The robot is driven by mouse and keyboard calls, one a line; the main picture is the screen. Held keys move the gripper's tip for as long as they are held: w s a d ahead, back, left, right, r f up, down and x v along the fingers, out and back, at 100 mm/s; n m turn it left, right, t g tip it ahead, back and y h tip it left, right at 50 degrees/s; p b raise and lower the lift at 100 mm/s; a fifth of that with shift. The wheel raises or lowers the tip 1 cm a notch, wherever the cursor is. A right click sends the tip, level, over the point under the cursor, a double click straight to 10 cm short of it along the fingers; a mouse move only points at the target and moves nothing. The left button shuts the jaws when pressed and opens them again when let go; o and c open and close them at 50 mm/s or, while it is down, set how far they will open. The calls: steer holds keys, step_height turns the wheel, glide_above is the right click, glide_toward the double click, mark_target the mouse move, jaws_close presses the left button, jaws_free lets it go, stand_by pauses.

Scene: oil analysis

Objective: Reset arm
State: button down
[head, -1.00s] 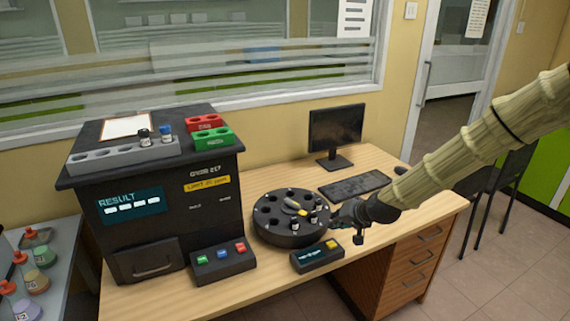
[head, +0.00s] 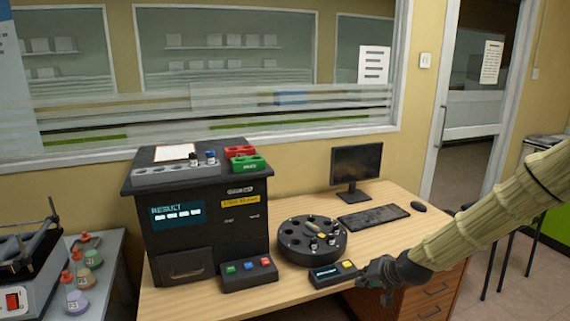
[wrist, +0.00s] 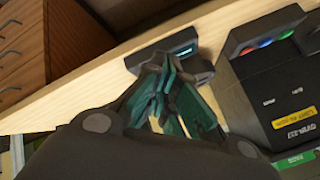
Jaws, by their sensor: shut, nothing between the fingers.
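My gripper (head: 366,276) is at the end of my sleeved arm, at the right of the head view, beside the small control box (head: 333,273) with a yellow button at the desk's front edge. In the wrist view my gripper (wrist: 158,92) is shut and empty. Its fingers partly cover the small box (wrist: 190,58) there. I cannot tell whether they touch it. The round black carousel (head: 312,241) with several vials stands behind the small box.
The black analyser (head: 205,235) with a RESULT screen stands left on the wooden desk (head: 400,232). A button panel (head: 247,274) sits before it. A monitor (head: 357,163), keyboard (head: 373,217) and mouse (head: 418,206) are behind. Flasks (head: 76,297) stand on a left side table.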

steer(key=s+a+f+n+g+h, duration=0.1)
steer(key=s+a+f+g+h, duration=0.2)
steer(key=s+f, duration=1.65)
steer(key=s+d+f+n+g, duration=0.1)
steer(key=s+f, duration=0.4)
steer(key=s, duration=0.9)
steer(key=s+d+f+n+g+h, duration=0.1)
steer(key=s+f+g, duration=0.3)
steer(key=s, duration=0.9)
steer(key=shift+s+d+f, duration=0.15)
steer(key=shift+s+f, duration=0.2)
steer(key=shift+f, duration=0.35)
